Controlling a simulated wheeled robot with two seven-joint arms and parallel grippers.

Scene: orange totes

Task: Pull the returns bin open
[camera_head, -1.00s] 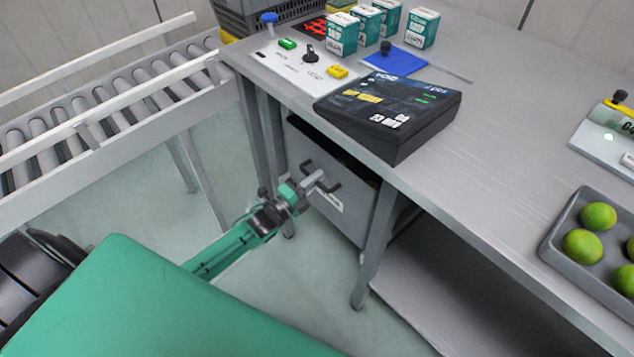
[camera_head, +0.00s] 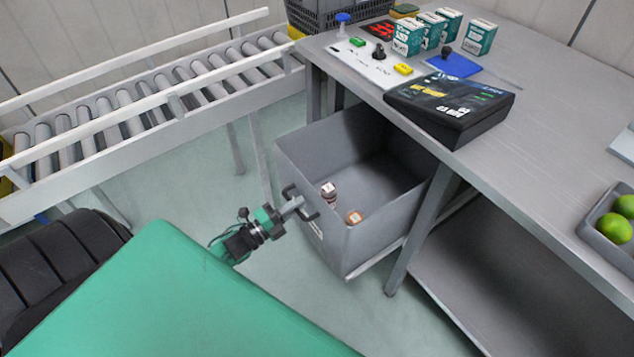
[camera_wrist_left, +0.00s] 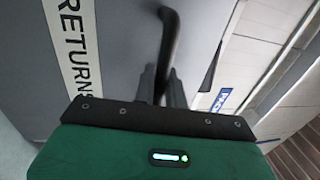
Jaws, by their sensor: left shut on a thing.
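The returns bin (camera_head: 375,235) is a grey drawer under the table, pulled well out, with its inside showing. My left gripper (camera_head: 298,208) is shut on the bin's dark bar handle (camera_head: 309,213). In the left wrist view the fingers (camera_wrist_left: 161,88) close around the handle (camera_wrist_left: 169,42), beside a white label (camera_wrist_left: 75,40) reading RETURNS. My right gripper is not in view.
The table (camera_head: 540,130) carries a black screen unit (camera_head: 450,105), several teal boxes (camera_head: 440,32), a button panel (camera_head: 368,62) and a tray of green fruit (camera_head: 607,240). A roller conveyor (camera_head: 150,98) stands at the left. The floor before the bin is clear.

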